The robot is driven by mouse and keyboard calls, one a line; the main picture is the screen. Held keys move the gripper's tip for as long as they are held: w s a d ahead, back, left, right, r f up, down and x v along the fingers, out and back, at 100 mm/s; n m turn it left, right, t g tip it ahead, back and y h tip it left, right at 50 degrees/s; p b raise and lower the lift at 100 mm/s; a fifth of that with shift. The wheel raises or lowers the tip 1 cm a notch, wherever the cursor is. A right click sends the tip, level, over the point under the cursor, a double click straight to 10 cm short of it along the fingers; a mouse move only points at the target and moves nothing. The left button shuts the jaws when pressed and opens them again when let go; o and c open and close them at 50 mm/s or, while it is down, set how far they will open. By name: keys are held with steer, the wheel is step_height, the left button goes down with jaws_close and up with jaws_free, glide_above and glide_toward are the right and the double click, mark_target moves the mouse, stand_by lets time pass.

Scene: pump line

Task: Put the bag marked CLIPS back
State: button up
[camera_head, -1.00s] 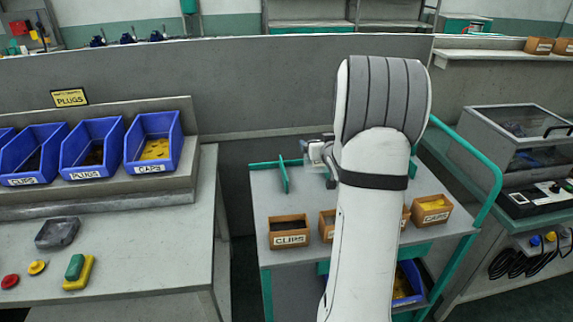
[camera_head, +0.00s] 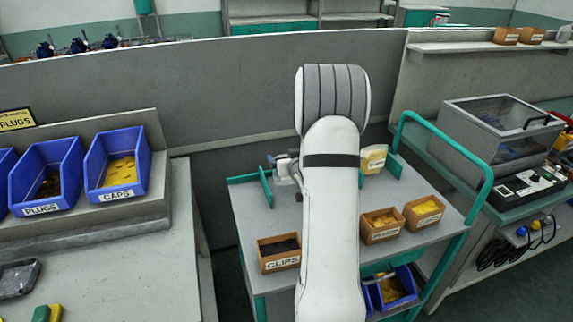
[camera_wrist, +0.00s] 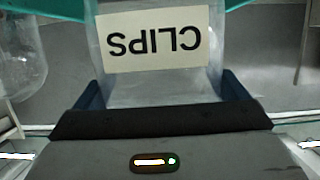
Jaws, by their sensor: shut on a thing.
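The clear bag marked CLIPS (camera_wrist: 160,82) is between my gripper's fingers (camera_wrist: 164,98) in the wrist view, its white label upside down. My gripper is shut on it. In the head view my arm hides the bag, and only part of my gripper (camera_head: 285,170) shows left of the arm, over the back of the cart top (camera_head: 250,212). A teal rack piece (camera_head: 265,187) stands just left of it. Another bag (camera_head: 374,158), with a pale label and yellowish contents, stands at the back of the cart right of my arm.
A teal handrail (camera_head: 470,155) bounds the right side. A grey bench (camera_head: 110,260) with blue bins stands left. Another clear bag (camera_wrist: 22,62) shows in the wrist view.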

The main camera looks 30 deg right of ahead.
steer(key=shift+f, duration=1.3)
steer(key=shift+f, duration=0.15)
steer(key=o, duration=0.6)
steer(key=shift+o, duration=0.2)
